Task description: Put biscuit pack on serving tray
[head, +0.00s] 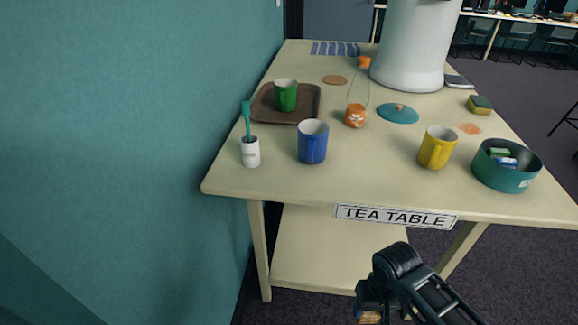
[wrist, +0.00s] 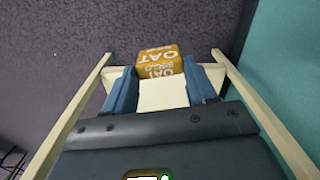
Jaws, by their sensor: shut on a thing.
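The biscuit pack (wrist: 158,62) is an orange-brown block with white "OAT" lettering. In the wrist view it sits between the two blue fingers of my gripper (wrist: 160,82), which is shut on it. In the head view my gripper (head: 369,300) is low in front of the table, below the tabletop edge; only a small brown bit of the pack (head: 369,318) shows at the bottom border. The serving tray (head: 263,108) is dark brown and lies on the left part of the table, with a green mug (head: 286,95) standing on it.
A teal wall (head: 120,150) borders the left.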

